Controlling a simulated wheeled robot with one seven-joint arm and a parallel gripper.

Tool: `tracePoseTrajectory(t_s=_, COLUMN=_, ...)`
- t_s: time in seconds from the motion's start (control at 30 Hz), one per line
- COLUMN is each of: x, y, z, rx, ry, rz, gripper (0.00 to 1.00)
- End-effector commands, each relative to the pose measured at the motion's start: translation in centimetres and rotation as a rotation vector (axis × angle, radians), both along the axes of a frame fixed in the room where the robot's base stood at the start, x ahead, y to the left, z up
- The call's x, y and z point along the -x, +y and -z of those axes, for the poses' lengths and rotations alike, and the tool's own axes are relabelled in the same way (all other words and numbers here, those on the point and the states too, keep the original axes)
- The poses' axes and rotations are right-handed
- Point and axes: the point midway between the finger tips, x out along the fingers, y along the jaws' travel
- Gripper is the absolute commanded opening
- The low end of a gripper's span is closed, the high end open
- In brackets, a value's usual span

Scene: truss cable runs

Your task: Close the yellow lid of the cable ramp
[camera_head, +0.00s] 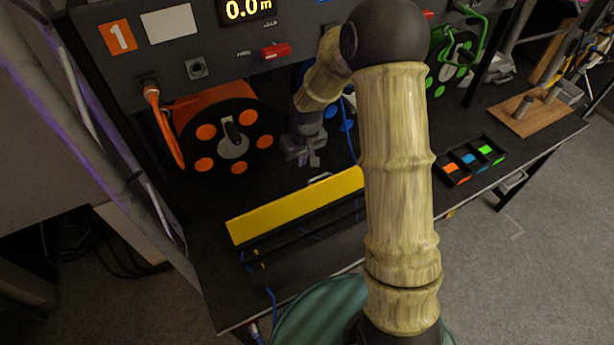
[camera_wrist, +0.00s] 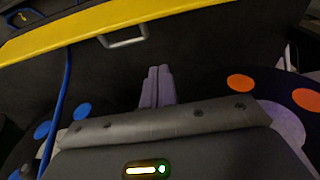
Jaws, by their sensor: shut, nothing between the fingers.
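The yellow lid (camera_head: 290,207) of the cable ramp stands raised at the back of the ramp's dark base (camera_head: 300,262). The open channels of the base show in front of it, and my arm hides its right end. A small metal handle (camera_head: 320,178) sits at the lid's far edge. My gripper (camera_head: 306,160) is behind the lid, apart from it, with its fingers together and empty. In the wrist view the lid (camera_wrist: 150,12) crosses the top, with the handle (camera_wrist: 124,38) above and left of my gripper's fingertips (camera_wrist: 158,72).
An orange cable reel (camera_head: 228,137) stands left of my gripper, and a green reel (camera_head: 455,60) is at the back right. A blue cable (camera_wrist: 62,90) runs down the left of the wrist view. A divided tray (camera_head: 470,160) lies to the right.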

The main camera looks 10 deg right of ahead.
Motion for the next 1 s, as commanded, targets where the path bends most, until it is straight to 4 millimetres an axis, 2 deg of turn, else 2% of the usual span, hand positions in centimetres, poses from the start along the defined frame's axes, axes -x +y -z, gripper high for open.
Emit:
tracePoseTrajectory(t_s=0.4, x=-0.9, y=0.3, z=6.3, rx=0.002, ry=0.004, rz=-0.002, gripper=0.0)
tracePoseTrajectory(t_s=0.5, x=0.6, y=-0.2, z=5.6, rx=0.001, ry=0.001, rz=0.001, gripper=0.0)
tracePoseTrajectory(t_s=0.7, x=2.5, y=-0.8, z=5.4, rx=0.001, ry=0.0, rz=-0.001, gripper=0.0)
tracePoseTrajectory(t_s=1.0, x=2.8, y=-1.1, z=5.5, rx=0.001, ry=-0.001, rz=0.002, gripper=0.0)
